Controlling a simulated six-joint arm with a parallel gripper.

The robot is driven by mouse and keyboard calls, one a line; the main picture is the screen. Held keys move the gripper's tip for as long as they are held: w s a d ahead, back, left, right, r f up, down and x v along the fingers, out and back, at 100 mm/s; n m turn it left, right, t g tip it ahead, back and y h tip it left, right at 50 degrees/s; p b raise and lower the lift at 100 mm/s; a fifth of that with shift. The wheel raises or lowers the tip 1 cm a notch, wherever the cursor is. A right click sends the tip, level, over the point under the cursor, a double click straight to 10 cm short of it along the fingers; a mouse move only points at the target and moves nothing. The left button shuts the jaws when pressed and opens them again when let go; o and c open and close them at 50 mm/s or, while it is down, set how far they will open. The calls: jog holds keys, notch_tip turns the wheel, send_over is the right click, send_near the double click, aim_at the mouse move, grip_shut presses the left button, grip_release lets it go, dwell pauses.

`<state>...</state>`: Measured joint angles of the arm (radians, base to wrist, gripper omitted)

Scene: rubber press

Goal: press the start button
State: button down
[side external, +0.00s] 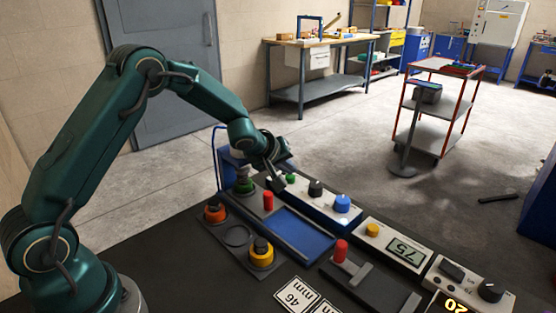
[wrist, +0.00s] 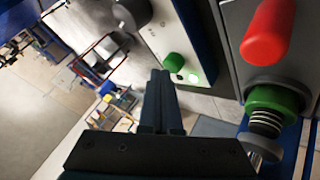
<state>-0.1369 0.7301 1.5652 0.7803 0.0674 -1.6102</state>
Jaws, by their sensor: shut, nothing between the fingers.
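A green button (side external: 290,178) sits on the sloped face of a white and blue control box (side external: 318,204), left of a black knob and a blue knob. It also shows in the wrist view (wrist: 174,62), with a small lit white-green spot near it. My gripper (side external: 279,184) is shut and empty, its fingers pointing down just in front of the green button in the side view. In the wrist view my gripper's fingertips (wrist: 160,73) appear just left of and below the button. I cannot tell whether they touch it. No label is readable on the button.
A red handle (side external: 268,201) stands close to my gripper. A tray with orange (side external: 214,211) and yellow-topped (side external: 261,252) pieces lies nearer.

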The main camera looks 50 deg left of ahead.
aim_at(293, 178)
jog(key=shift+f, duration=0.7)
dwell(1.0)
jog(key=shift+t, duration=0.6)
jog(key=r, duration=0.4)
jog(key=w+r, duration=0.1)
jog(key=r, duration=0.1)
jog(key=shift+d, duration=0.35)
jog(key=s+d+r+t+y, duration=0.1)
jog(key=s+r, duration=1)
jog(key=r, duration=0.3)
jog(key=s+d+f+m+g+h, duration=0.1)
jog(key=s+d+f+m+g, duration=0.1)
jog(key=s, duration=0.4)
jog(key=s+d+f+m+g+h, duration=0.1)
jog(key=s+d+f+m, duration=0.1)
jog(key=s+m, duration=0.3)
jog(key=s+d+f+m+g+h, duration=0.1)
jog(key=s+d+f+m+g, duration=0.1)
jog(key=s, duration=0.7)
jog(key=shift+s+d+f+m+g, duration=0.25)
jog(key=shift+d+f+m, duration=0.2)
jog(key=shift+f+m, duration=0.55)
